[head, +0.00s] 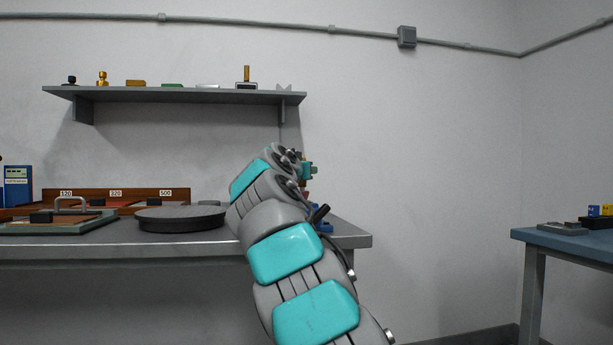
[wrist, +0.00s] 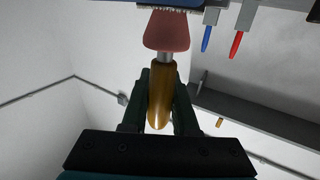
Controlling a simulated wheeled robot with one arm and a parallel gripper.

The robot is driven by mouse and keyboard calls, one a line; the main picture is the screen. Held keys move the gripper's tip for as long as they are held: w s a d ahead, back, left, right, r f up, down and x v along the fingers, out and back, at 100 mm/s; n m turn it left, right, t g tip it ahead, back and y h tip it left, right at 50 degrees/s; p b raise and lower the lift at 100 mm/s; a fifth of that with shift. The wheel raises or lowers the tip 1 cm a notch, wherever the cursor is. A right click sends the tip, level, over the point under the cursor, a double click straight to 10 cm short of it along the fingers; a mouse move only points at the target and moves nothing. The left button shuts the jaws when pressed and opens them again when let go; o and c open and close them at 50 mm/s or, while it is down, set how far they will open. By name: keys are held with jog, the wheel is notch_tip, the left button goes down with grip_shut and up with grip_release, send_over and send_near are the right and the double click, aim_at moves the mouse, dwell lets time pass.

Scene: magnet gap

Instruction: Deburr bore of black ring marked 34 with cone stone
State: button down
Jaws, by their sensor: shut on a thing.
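In the wrist view, my gripper (wrist: 160,95) is shut on the amber handle of the cone stone (wrist: 167,32). Its blunt, tapered reddish-pink head points to the top of the picture. The head's far end meets or overlaps a blue thing with a pale, bristly-looking edge (wrist: 170,5); I cannot tell whether they touch. In the head view my arm hides most of the gripper and what is around it, at the bench's right end. I cannot make out a black ring marked 34 in either view.
The steel bench (head: 60,246) bears a dark round plate (head: 180,218), a framed tray (head: 70,226) and a wooden rack (head: 150,194) labelled 120, 320 and 500. A wall shelf (head: 175,94) holds small items. A blue-topped table (head: 565,243) stands at right, with free floor space between.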

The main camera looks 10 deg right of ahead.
jog(key=shift+w, duration=0.1)
dwell(0.3)
jog(key=shift+r+m+h+p, duration=0.1)
jog(key=shift+m+h+p, duration=0.2)
jog(key=shift+h+p, duration=0.15)
jog(key=shift+d+m+g+h+p, duration=0.15)
jog(key=shift+m+g+h+p, duration=0.25)
jog(key=shift+g+h+p, duration=0.25)
jog(key=shift+s+d+m+g+h+p, duration=0.1)
jog(key=shift+s+m+g+h+p, duration=0.2)
jog(key=shift+m+h+p, duration=0.3)
jog(key=shift+s+d+m+g+h+p, duration=0.15)
jog(key=shift+m+g+h+p, duration=0.65)
jog(key=shift+p, duration=1.35)
jog(key=shift+s+d+m+g+h+p, duration=0.15)
jog(key=shift+m+g+h+p, duration=0.7)
jog(key=shift+p, duration=1.3)
jog(key=shift+s+d+m+g+h+p, duration=0.15)
jog(key=shift+m+g+h+p, duration=0.25)
jog(key=shift+g+p, duration=1.25)
jog(key=shift+w+f+n+t+y+b, duration=0.15)
jog(key=shift+f+n+t+y+b, duration=0.2)
jog(key=shift+t+b, duration=0.9)
jog(key=shift+w+a+n+t+y+b, duration=0.15)
jog(key=shift+n+t+y+b, duration=0.4)
jog(key=shift+b, duration=1.15)
jog(key=shift+w+a+n+t+y+b, duration=0.15)
jog(key=shift+n+t+y+b, duration=0.4)
jog(key=shift+b, duration=1.15)
